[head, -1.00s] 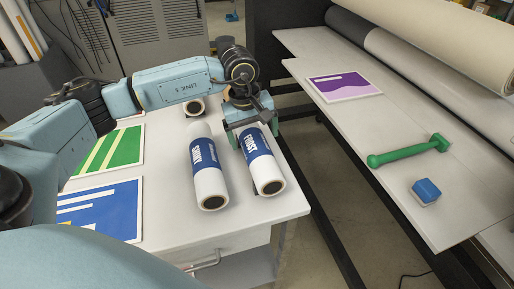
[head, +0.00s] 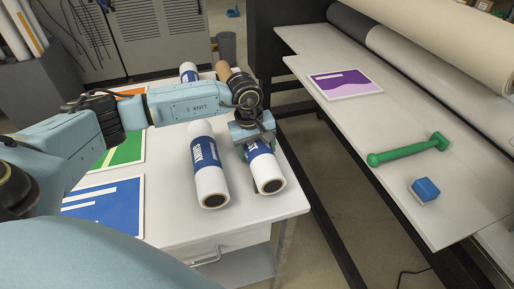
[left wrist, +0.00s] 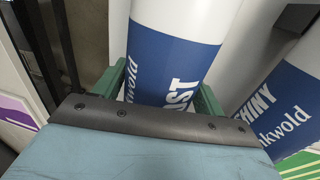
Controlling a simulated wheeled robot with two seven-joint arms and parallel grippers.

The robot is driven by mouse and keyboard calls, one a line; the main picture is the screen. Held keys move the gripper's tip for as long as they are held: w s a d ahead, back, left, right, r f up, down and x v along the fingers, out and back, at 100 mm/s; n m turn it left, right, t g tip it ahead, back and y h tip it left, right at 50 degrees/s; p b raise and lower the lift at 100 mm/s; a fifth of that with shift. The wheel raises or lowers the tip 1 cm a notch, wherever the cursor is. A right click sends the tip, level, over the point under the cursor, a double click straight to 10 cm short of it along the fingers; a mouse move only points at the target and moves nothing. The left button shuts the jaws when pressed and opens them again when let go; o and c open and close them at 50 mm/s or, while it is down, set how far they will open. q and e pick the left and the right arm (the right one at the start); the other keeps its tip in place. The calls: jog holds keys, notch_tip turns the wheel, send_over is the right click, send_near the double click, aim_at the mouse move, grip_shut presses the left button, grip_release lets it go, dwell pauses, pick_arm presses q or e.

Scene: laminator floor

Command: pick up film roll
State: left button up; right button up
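The blue-and-white film roll with partly hidden "FROST" lettering (head: 268,171) lies on the grey table near its right edge. A similar roll lettered "SHINY" (head: 207,170) lies just left of it. My left gripper (head: 256,140) is over the middle of the FROST roll, fingers pointing down. In the left wrist view, its green fingers (left wrist: 164,92) straddle the blue band of the FROST roll (left wrist: 178,62), one on each side, appearing open; firm contact is not visible. The SHINY roll (left wrist: 285,95) is to the right there. My right gripper is out of view.
Another roll (head: 188,72) lies at the table's far end. Green (head: 128,147) and blue (head: 104,207) printed sheets lie left. Across a floor gap, the laminator bench (head: 420,215) carries a purple sheet (head: 346,84), green tool (head: 410,151) and blue block (head: 424,189).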

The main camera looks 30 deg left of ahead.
pick_arm(q)
jog(key=c, duration=0.9)
